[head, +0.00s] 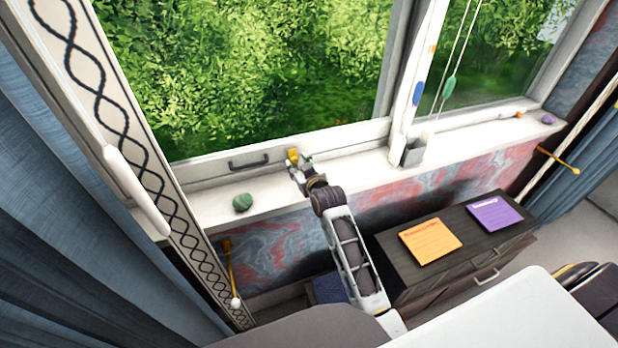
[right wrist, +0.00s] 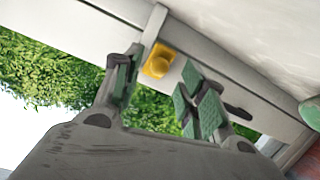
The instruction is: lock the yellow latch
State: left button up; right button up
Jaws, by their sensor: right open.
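The yellow latch (head: 293,156) is a small yellow block on the bottom rail of the window frame. In the right wrist view the latch (right wrist: 159,61) shows as a yellow plate with a rounded knob, just beyond and between the fingertips. My right gripper (head: 300,166) is at the window rail, right by the latch. In the right wrist view its green-padded fingers (right wrist: 163,90) are apart, with nothing between the pads. I cannot tell whether a finger touches the latch. My left gripper is not in view.
A dark handle (head: 248,162) is on the rail left of the latch. A green stone (head: 242,202) lies on the sill (head: 212,206). A grey cup (head: 413,151) stands to the right. A dark cabinet (head: 400,262) with orange and purple notes stands below.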

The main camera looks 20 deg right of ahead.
jog(key=v, duration=0.9)
jog(key=shift+r, duration=0.1)
dwell(0.5)
